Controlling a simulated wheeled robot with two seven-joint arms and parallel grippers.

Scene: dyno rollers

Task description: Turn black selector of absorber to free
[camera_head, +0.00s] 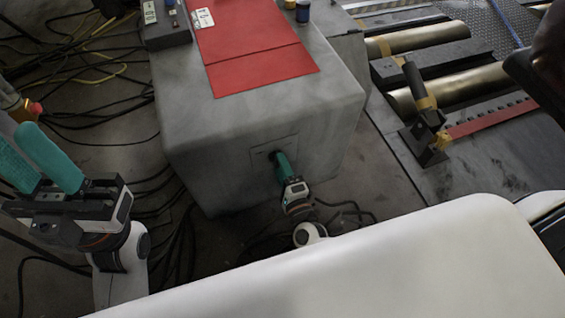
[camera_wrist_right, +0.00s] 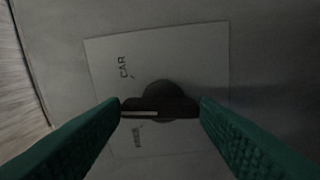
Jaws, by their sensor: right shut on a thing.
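The black selector (camera_wrist_right: 163,97) is a dark round knob with a bar handle and a pale line on its left half, on a light label plate (camera_wrist_right: 190,55). The bar lies roughly level in the right wrist view. "CAR" is printed above left; a smaller word below left is hard to read. My right gripper (camera_wrist_right: 160,108) is shut on the selector, a teal finger at each end of the bar. In the head view, the right gripper (camera_head: 277,157) meets the front of the grey absorber box (camera_head: 215,135). My left gripper (camera_head: 45,150) is open and empty at left.
A red sheet (camera_head: 250,50) and small items lie on top of the box. Black and yellow cables (camera_head: 90,60) cover the floor at left. Metal rollers (camera_head: 450,85) and a black lever with yellow tape (camera_head: 420,95) stand at right.

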